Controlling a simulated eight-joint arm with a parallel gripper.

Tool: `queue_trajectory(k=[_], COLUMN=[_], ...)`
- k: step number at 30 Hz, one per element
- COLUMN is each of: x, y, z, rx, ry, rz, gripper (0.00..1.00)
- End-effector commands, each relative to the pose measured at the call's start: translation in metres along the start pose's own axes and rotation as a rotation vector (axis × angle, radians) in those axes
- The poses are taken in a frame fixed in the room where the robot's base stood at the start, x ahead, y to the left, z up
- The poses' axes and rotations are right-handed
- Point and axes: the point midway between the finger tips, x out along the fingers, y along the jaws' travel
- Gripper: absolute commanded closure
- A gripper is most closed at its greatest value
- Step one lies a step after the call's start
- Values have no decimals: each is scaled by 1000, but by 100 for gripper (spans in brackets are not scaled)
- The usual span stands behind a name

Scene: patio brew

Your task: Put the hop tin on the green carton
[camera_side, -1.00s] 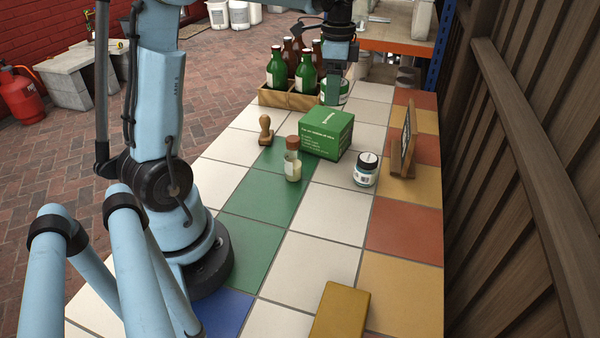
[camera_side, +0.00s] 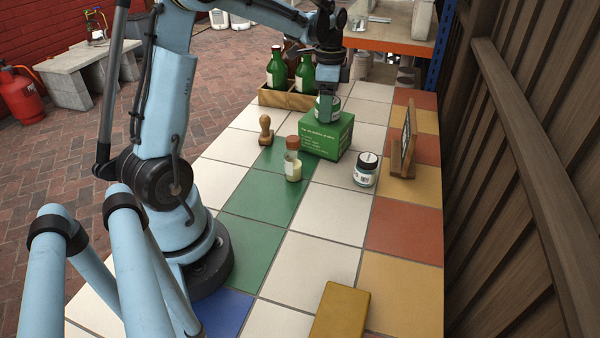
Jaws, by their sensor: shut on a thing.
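The green carton (camera_side: 325,139) stands upright on the tiled table, with white print on its front. The hop tin (camera_side: 335,105), small with green and white on it, is at the carton's top. My gripper (camera_side: 327,100) points down and is shut on the tin, hiding part of it. The tin's base is at or just above the carton's top face; I cannot tell whether they touch.
A corked jar (camera_side: 293,160) and a wooden stamp (camera_side: 266,130) stand left of the carton. A bottle crate (camera_side: 286,98) is behind. A yellow block (camera_side: 340,312) lies in front.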

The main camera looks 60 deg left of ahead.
Motion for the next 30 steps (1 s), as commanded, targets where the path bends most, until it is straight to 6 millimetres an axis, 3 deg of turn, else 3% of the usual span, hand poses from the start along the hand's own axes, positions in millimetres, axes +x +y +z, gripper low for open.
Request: queue_trajectory(k=[2,3,7,19,30], x=[2,2,2,-4,-65], y=[0,0,0,0,0], z=[0,0,0,0,0], rx=[0,0,0,0,0], ry=[0,0,0,0,0], rz=[0,0,0,0,0], gripper=[64,27,8,8,8])
